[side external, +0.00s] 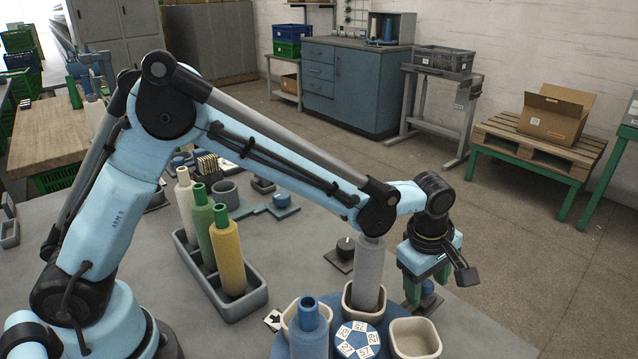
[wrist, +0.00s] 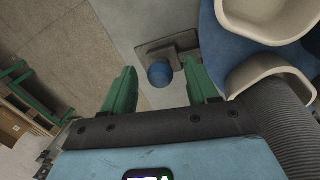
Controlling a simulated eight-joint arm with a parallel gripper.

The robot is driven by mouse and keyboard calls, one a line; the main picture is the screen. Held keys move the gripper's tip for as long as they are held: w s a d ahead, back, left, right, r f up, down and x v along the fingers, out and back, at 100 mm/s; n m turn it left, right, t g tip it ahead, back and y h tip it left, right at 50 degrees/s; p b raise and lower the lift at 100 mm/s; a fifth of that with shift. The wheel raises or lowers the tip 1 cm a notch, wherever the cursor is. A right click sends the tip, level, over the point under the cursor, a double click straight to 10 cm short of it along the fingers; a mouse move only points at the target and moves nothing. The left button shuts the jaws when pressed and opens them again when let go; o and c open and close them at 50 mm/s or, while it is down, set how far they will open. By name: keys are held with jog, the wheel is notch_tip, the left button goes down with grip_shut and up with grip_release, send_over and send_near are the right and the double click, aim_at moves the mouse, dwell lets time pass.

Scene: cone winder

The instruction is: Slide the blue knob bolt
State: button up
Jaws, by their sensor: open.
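The blue knob (wrist: 160,74) is round and sits on a grey bolt plate (wrist: 184,42) in the wrist view. It shows between the two green fingers of my gripper (wrist: 160,82), slightly beyond their tips. In the side view my gripper (side external: 425,284) points down at the table's right edge, over the blue knob (side external: 428,287), which the fingers partly hide. The fingers are apart and nothing is clamped between them. I cannot tell whether the fingertips are level with the knob.
A blue round turntable (side external: 356,325) with cream cups (side external: 415,338) and a grey cone (side external: 369,273) stands just left of my gripper. A grey tray (side external: 237,300) holds white, green and yellow cones. A black knob (side external: 345,247) on a plate stands behind. The floor lies beyond the table edge.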

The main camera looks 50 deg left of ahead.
aim_at(410, 308)
grip_shut()
jog(key=shift+s, duration=0.65)
grip_release()
jog(key=shift+r, duration=0.15)
notch_tip(410, 308, up, 12)
jog(key=s, duration=0.2)
jog(key=shift+a, duration=0.2)
jog(key=shift+f, duration=0.2)
